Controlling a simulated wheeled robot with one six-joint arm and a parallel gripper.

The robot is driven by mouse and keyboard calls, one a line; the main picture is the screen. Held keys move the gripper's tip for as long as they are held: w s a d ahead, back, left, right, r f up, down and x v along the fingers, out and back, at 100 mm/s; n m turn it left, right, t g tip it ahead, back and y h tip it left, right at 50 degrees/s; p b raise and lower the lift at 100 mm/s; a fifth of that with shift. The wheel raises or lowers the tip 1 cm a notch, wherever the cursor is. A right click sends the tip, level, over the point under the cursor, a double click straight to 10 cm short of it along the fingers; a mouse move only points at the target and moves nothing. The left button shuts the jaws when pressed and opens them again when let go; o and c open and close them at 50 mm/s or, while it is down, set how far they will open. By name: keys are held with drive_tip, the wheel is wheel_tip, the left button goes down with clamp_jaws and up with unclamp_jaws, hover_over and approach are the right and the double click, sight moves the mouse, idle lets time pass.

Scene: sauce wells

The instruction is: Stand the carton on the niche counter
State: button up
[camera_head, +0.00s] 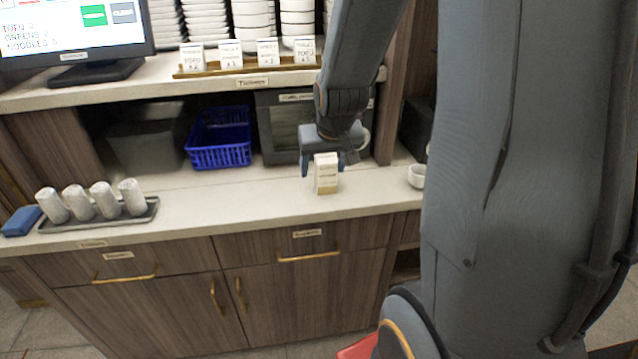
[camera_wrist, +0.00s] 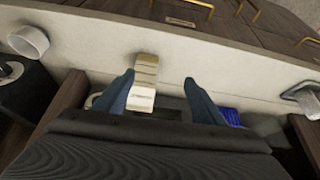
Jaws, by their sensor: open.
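The carton (camera_head: 326,173) is a small white and tan box standing upright on the niche counter (camera_head: 255,190), towards its right part. It also shows in the wrist view (camera_wrist: 144,84), near the left finger. My gripper (camera_head: 331,172) is open just above and around the carton's area, with its left finger to the left of the carton in the head view. In the wrist view my gripper (camera_wrist: 160,82) has both fingers spread, with a gap on the right side. I cannot tell whether a finger touches the carton.
A blue basket (camera_head: 219,140) and a dark oven-like box (camera_head: 285,128) stand at the back of the niche. A white cup (camera_head: 417,176) is to the right. A tray (camera_head: 100,216) of rolled towels lies at the left. The shelf (camera_head: 215,82) overhangs the niche.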

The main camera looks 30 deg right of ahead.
drive_tip(key=s+a+f+n+g+y, duration=0.1)
drive_tip(key=s+a+n+g, duration=0.1)
drive_tip(key=s+a, duration=0.9)
drive_tip(key=s+g, duration=0.1)
drive_tip(key=s, duration=0.2)
drive_tip(key=shift+a+f+n+g, duration=0.15)
drive_tip(key=shift+f+n+g, duration=0.15)
drive_tip(key=shift+f, duration=0.1)
